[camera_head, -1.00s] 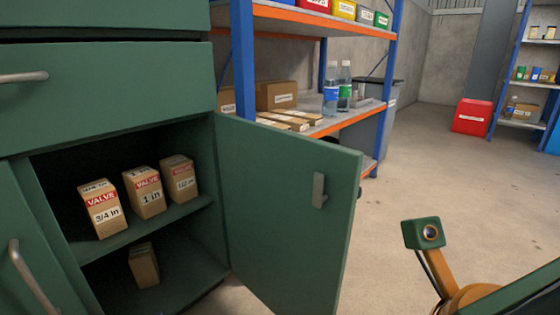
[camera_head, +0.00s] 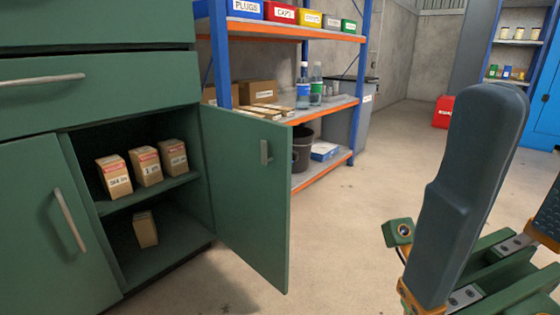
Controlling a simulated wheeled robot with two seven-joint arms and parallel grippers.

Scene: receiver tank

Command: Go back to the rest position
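My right gripper (camera_head: 520,195) is at the right edge, raised in front of the camera. One dark finger pad stands tall and part of the other shows at the picture edge, with an empty gap between them. The gripper is apart from the green cabinet (camera_head: 95,107). My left gripper is not in view. The cabinet's right door (camera_head: 245,190) stands open. Three valve boxes (camera_head: 114,176) (camera_head: 146,167) (camera_head: 173,158) stand on its upper shelf, and one small box (camera_head: 145,229) stands on the compartment floor.
A blue and orange shelf rack (camera_head: 300,31) with bins, bottles and cartons stands behind the open door. A grey bin (camera_head: 345,115) stands beside it. A red box (camera_head: 443,112) and a blue cabinet (camera_head: 545,105) are farther right. The concrete floor (camera_head: 350,230) right of the door is clear.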

